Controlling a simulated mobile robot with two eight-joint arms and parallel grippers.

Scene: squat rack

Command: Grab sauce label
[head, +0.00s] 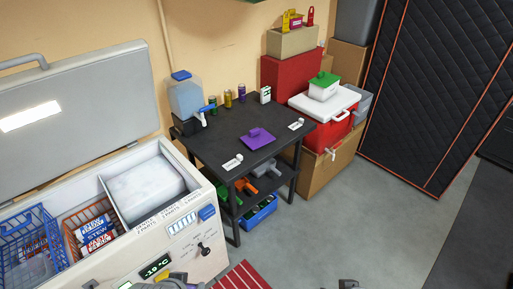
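No label in view can be read clearly as a sauce label. A small white label strip with a white knob (232,162) lies at the front left of the black table (215,145). A similar white strip (296,125) lies near its right edge. Print on both is too small to read. What seems to be my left gripper (172,279) shows at the bottom edge by the freezer front. What seems to be my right gripper (348,284) barely shows at the bottom edge. Both are mostly cut off, well short of the table.
An open chest freezer (150,240) with wire baskets and printed packs stands at left. A red cooler (325,125) with a green-lidded tub sits right on a box. Grey floor (350,220) is clear front right.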

